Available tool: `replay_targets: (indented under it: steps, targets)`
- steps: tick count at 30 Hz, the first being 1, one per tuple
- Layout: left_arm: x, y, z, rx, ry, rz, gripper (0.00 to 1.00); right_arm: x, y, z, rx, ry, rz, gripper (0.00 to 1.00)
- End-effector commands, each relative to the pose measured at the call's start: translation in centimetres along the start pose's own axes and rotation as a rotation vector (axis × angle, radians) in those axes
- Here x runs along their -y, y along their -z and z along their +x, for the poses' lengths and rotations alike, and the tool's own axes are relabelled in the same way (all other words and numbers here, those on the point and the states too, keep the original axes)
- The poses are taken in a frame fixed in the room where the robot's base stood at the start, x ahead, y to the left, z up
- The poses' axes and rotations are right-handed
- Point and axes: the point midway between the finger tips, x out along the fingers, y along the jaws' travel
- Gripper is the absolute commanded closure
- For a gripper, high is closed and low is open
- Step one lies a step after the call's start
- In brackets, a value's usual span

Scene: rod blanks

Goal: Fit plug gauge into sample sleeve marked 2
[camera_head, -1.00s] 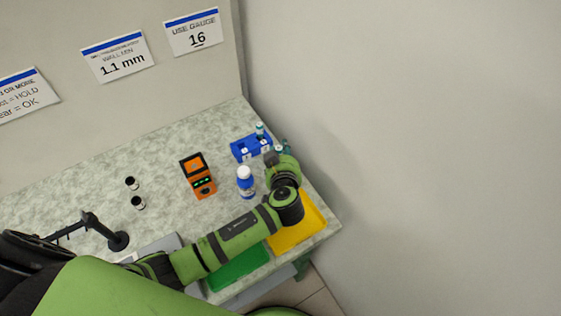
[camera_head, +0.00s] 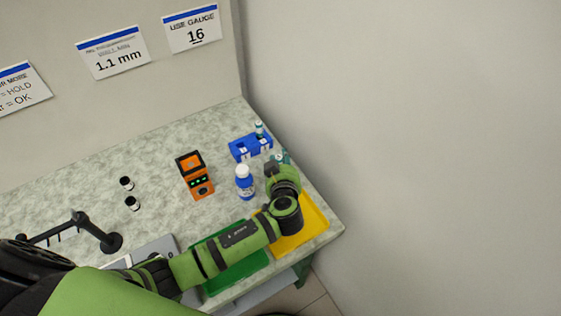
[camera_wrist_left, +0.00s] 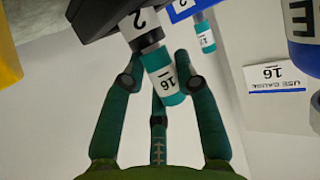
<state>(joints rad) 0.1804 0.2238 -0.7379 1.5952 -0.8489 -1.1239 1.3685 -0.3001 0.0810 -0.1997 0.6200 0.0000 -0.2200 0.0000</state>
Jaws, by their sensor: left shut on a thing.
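My left gripper (camera_wrist_left: 158,75) has teal fingers closed around the plug gauge (camera_wrist_left: 168,88), a teal handle labelled 16 with a grey end. The grey end points at the part marked 2 (camera_wrist_left: 140,30), on a dark body at the top of the left wrist view. They overlap or meet there; I cannot tell how deep the gauge sits. In the head view my left gripper (camera_head: 282,158) is at the right of the table, beside a dark block (camera_head: 270,168), and the gauge is not clear. My right gripper is not in view.
A blue rack (camera_head: 240,150) with another teal gauge (camera_head: 259,129) stands just behind. A blue-and-white bottle (camera_head: 244,184) and orange device (camera_head: 195,176) stand left. Yellow (camera_head: 318,222) and green (camera_head: 250,262) trays lie in front. Two small black cylinders (camera_head: 127,183) stand farther left.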

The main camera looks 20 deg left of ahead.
Motion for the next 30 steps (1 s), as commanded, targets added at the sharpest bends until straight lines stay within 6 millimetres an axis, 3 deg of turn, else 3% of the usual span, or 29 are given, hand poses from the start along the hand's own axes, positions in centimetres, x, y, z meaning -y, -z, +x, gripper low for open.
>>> replay_targets:
  steps: [1, 5, 6, 7, 8, 18, 24, 25, 30]
  targets:
    - [0.1, -0.8, 0.1, 0.01, 0.0, -0.001, 1.0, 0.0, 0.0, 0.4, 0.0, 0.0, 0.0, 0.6]
    - [0.1, -1.0, 0.1, 0.014, 0.001, 0.0, 1.0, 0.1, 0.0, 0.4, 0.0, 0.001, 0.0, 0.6]
    - [0.1, -1.1, 0.1, 0.016, 0.001, 0.0, 0.62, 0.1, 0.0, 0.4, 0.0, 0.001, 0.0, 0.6]
    - [0.1, -1.1, 0.1, 0.017, 0.001, 0.001, 0.5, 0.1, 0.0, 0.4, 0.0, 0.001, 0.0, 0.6]
    - [0.1, -1.2, 0.1, 0.017, 0.002, 0.001, 0.46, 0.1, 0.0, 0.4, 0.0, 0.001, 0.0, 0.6]
    - [0.2, -1.3, 0.0, 0.021, 0.002, 0.001, 0.46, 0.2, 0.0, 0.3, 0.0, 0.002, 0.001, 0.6]
    - [0.2, 0.6, -0.6, 0.018, 0.004, 0.004, 0.46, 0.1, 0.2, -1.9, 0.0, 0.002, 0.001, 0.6]
    - [0.1, -0.3, -1.2, 0.022, 0.0, 0.001, 0.46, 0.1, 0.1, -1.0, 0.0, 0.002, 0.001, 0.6]
    - [0.0, -0.2, -5.0, 0.017, -0.003, -0.003, 0.46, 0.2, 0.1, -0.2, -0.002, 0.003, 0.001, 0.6]
